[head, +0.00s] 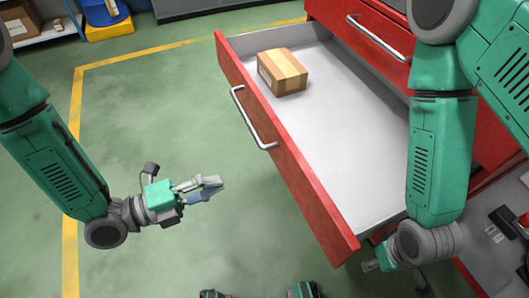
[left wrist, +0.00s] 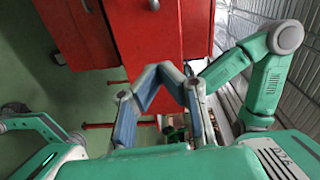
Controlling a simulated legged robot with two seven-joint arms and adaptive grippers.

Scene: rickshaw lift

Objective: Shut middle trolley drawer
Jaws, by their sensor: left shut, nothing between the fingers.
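The trolley's drawer (head: 290,155) stands pulled far out, with a red front and a pale grey inside. Its silver handle (head: 252,118) faces left. A cardboard box (head: 282,72) lies in the drawer's far part. My left gripper (head: 216,184) is shut and empty, left of the drawer front and clear of it. Its fingers also show in the left wrist view (left wrist: 163,72), with red drawer fronts behind them. My right gripper (head: 372,265) is by the drawer's near corner, mostly hidden behind my arm; its jaws cannot be made out.
The red trolley body (head: 365,22) stands at the upper right, with another shut drawer and its handle (head: 380,38). A grey surface with small items (head: 495,235) is at lower right. Green floor left of the drawer is clear. A blue bin (head: 104,12) stands at the back left.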

